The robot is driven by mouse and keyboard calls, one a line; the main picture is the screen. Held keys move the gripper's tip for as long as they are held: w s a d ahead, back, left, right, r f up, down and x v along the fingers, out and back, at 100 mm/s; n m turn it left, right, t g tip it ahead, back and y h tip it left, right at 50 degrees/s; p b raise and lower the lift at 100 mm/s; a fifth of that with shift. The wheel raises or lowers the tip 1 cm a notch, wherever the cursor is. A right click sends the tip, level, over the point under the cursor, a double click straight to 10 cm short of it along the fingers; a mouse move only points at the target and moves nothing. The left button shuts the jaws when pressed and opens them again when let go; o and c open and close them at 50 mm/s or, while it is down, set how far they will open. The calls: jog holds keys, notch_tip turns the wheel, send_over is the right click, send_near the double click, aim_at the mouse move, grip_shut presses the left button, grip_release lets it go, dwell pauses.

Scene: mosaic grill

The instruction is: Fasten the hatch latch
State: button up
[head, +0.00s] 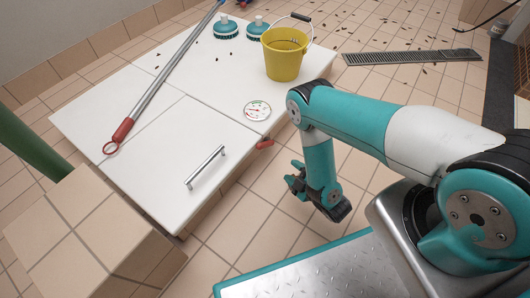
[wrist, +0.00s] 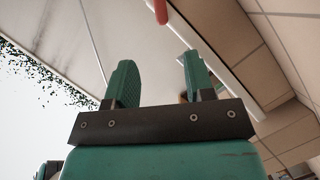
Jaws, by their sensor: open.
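The white hatch (head: 180,150) lies flat and looks closed in the head view, with a silver bar handle (head: 205,167) near its front edge. A small red latch lever (head: 265,143) sticks out at the right edge of the white top, below a round gauge. What looks like the same red lever shows in the wrist view (wrist: 160,11), at the top, beyond the fingertips. My gripper (head: 293,175) is to the right of and below the latch, apart from it. In the wrist view my gripper (wrist: 158,65) has its two green fingers spread, with nothing between them.
A round gauge (head: 257,111), a yellow bucket (head: 284,58), two brushes (head: 226,29) and a red-ended pole (head: 160,87) are on the white top. A tiled block (head: 75,230) stands at left. Tiled floor (head: 240,220) is open beside my gripper.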

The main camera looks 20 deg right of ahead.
aim_at(264, 147)
jog(key=shift+b+x, duration=5.9)
jog(key=shift+x, duration=2.05)
jog(key=shift+r, duration=0.15)
grip_shut()
